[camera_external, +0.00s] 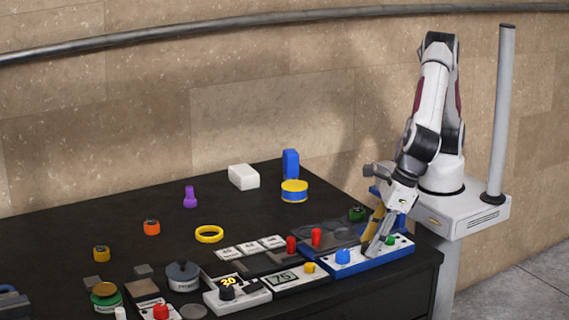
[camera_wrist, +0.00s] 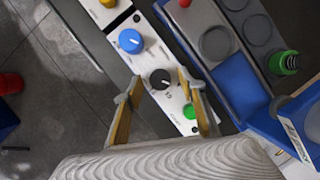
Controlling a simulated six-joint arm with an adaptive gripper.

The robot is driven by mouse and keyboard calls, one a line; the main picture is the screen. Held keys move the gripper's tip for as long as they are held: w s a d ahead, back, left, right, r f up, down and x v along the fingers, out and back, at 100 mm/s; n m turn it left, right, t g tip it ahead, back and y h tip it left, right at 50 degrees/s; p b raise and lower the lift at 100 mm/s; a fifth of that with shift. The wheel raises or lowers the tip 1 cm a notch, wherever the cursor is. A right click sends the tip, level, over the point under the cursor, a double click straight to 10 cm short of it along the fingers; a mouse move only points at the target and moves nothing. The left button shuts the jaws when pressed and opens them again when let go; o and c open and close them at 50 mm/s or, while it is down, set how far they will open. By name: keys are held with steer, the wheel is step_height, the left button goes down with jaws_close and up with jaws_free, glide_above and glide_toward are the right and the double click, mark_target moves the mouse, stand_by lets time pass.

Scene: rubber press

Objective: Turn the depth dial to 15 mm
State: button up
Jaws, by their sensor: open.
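My gripper (camera_external: 377,236) is over the right end of a white panel with blue edges (camera_external: 364,263). In the wrist view its two yellowish fingers (camera_wrist: 160,75) are open, one on each side of a black dial (camera_wrist: 160,79) with a pale pointer line. I cannot tell whether they touch it. A blue dial (camera_wrist: 131,41) and a green button (camera_wrist: 190,111) sit on the same panel; the blue dial (camera_external: 342,256) also shows in the external view, where the fingers hide the black dial. The markings are too small to read, so which dial sets depth is unclear.
Red pegs (camera_external: 316,237) stand behind. A green-topped item (camera_wrist: 284,63) stands right of the gripper.

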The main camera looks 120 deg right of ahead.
steer(key=shift+n, duration=0.5)
steer(key=shift+d+n+y, duration=0.1)
steer(key=shift+n+y, duration=0.4)
steer(key=shift+n, duration=0.4)
steer(key=shift+s+r+t, duration=0.1)
steer(key=shift+r+t, duration=0.2)
steer(key=shift+r, duration=0.05)
steer(key=s+d+r+m+y, duration=0.1)
steer(key=s+r+m, duration=0.35)
steer(key=r, duration=0.25)
steer(key=s+d+r+m+y, duration=0.1)
steer(key=s+d+r+m, duration=0.15)
steer(key=r+m, duration=0.4)
steer(key=s+d+r+m, duration=0.2)
steer(key=s+d+m, duration=0.2)
steer(key=d+m, duration=0.2)
steer(key=s+d+r+m, duration=0.3)
steer(key=s+d+m, duration=0.2)
steer(key=d, duration=0.4)
steer(key=shift+s+m+t+y, duration=0.15)
steer(key=shift+m+t+y, duration=0.25)
steer(key=shift+m, duration=0.2)
